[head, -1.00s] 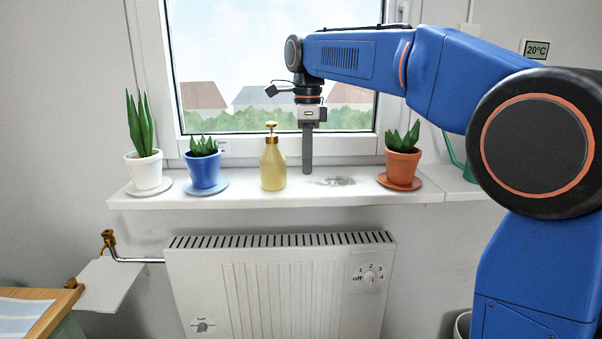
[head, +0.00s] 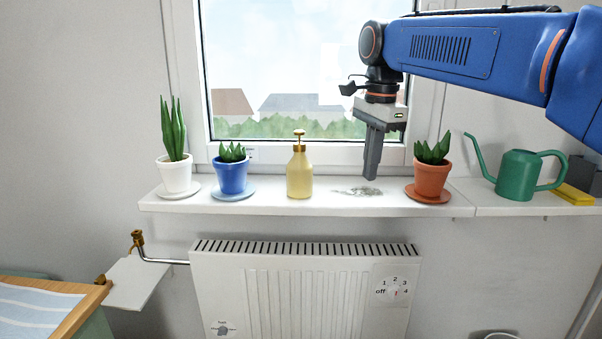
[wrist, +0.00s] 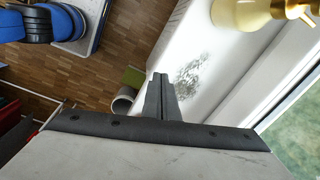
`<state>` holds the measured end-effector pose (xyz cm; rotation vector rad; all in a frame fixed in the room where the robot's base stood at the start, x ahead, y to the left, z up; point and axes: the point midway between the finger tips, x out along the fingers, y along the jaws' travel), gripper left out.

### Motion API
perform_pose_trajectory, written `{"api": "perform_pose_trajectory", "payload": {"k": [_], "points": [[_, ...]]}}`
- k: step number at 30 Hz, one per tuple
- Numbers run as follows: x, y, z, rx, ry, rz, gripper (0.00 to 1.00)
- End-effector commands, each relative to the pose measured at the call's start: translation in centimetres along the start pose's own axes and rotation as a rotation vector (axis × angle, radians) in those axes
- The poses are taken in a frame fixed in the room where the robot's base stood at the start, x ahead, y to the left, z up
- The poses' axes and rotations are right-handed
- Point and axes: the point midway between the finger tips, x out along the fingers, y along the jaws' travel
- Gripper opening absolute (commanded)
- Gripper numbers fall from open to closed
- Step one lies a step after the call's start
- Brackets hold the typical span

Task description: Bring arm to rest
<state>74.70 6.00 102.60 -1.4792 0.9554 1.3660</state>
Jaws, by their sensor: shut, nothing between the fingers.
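My gripper (head: 373,178) hangs pointing down above the windowsill (head: 300,208) in the head view, between the yellow soap bottle and the orange pot. Its two dark fingers are together with nothing between them. In the wrist view the closed fingers (wrist: 160,78) show at the centre, with the sill (wrist: 228,70) to their right. My blue arm reaches in from the upper right.
On the sill stand a white pot (head: 175,178), a blue pot (head: 232,178), a yellow pump bottle (head: 300,176), a grey smudge (head: 362,191), an orange pot (head: 431,180), a green watering can (head: 517,176) and a yellow block (head: 573,194). A radiator (head: 305,290) is below.

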Motion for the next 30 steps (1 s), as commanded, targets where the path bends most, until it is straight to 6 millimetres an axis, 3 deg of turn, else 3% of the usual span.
{"api": "perform_pose_trajectory", "payload": {"k": [1,14,24,30], "points": [[0.5,1.7,-0.6,-0.047,0.003,-0.014,0.0],[7.4,14.0,-3.5,-0.535,0.07,-0.119,0.0],[15.4,23.7,-4.3,-0.92,0.175,-0.169,0.0],[20.3,28.4,-4.2,-1.12,0.245,-0.177,0.0]]}}
